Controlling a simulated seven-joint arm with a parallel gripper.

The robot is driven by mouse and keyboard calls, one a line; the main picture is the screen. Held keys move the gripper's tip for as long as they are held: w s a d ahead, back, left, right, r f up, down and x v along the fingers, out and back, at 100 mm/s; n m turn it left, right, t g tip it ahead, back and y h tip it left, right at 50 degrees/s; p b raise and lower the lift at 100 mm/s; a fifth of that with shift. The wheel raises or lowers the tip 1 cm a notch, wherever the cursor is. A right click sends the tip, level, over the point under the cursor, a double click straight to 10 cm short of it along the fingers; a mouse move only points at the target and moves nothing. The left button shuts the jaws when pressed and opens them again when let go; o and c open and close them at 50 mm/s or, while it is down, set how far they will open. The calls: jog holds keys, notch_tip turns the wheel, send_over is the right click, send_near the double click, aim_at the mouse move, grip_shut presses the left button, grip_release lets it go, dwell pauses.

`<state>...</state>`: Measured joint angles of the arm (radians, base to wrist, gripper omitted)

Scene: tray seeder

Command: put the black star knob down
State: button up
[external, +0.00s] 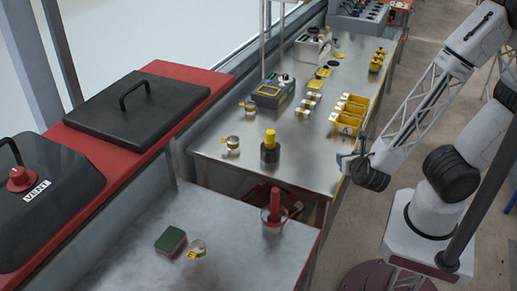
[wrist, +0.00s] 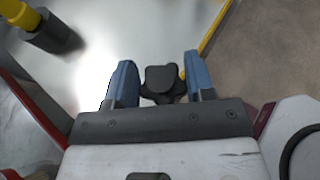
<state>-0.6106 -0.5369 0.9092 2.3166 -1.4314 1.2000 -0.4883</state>
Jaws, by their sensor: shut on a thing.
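The black star knob (wrist: 160,83) sits between the two blue fingers of my gripper (wrist: 162,84) in the wrist view, held by its lobed edge. In the external view my gripper (external: 345,160) is at the right edge of the near end of the steel table (external: 300,172), and the knob is too small to make out there. The wrist view shows the bright steel surface ahead and to the left of the fingers. I cannot tell how high the knob is above it.
A black cylinder with a yellow top (external: 270,151) stands left of my gripper. Yellow bins (external: 350,108) stand behind it along the right edge. A glass pot with a red handle (external: 274,215) is on the nearer table. Bare steel lies between the cylinder and the bins.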

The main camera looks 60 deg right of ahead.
jog(key=shift+s+a, duration=0.7)
jog(key=shift+w, duration=0.1)
send_over(303, 171)
jog(key=shift+f, duration=0.75)
jog(key=shift+f+g, duration=0.3)
jog(key=shift+f, duration=1.45)
jog(key=shift+f, duration=0.1)
